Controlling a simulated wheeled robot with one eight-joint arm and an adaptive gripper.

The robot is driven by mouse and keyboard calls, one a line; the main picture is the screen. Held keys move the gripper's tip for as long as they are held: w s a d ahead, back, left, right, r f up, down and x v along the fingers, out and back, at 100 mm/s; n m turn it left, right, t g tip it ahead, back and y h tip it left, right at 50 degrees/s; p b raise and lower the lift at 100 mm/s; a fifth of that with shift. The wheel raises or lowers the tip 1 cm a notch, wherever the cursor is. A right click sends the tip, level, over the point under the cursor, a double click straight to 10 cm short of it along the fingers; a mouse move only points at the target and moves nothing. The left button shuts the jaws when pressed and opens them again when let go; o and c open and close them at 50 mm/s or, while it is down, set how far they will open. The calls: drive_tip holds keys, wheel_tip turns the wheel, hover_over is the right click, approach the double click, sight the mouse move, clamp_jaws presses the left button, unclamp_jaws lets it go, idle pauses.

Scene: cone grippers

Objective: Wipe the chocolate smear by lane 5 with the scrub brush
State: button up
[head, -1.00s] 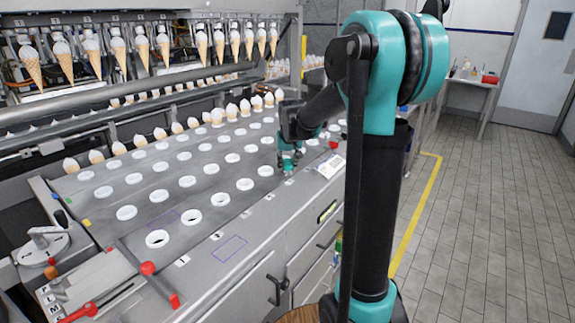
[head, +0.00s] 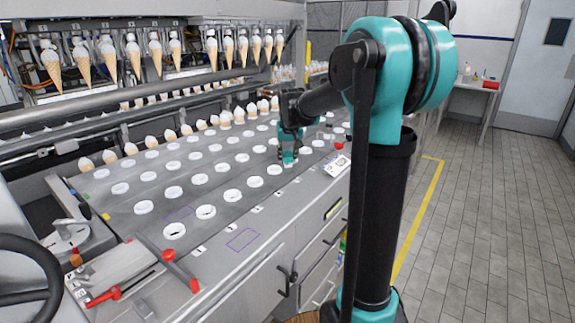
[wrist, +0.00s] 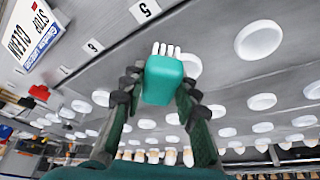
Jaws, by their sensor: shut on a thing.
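My gripper (head: 289,145) is shut on the scrub brush (wrist: 163,80), a teal block with white bristles at its far end in the wrist view. Its dark fingers (wrist: 160,100) lie on both sides of the block. In the head view the brush (head: 288,158) is low over the grey conveyor deck, among the white rings. In the wrist view it partly covers a white ring (wrist: 190,65). The lane 5 plate (wrist: 145,10) is beyond the bristles, up and left. I see no chocolate smear. Whether the bristles touch the deck I cannot tell.
A lane 6 plate (wrist: 93,45) is nearby. Cones (head: 225,118) line the deck's back. A red-knobbed lever (head: 168,256) and a black wheel (head: 25,265) are at front left.

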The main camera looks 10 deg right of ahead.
sight(287, 153)
drive_tip(key=shift+r, duration=1.65)
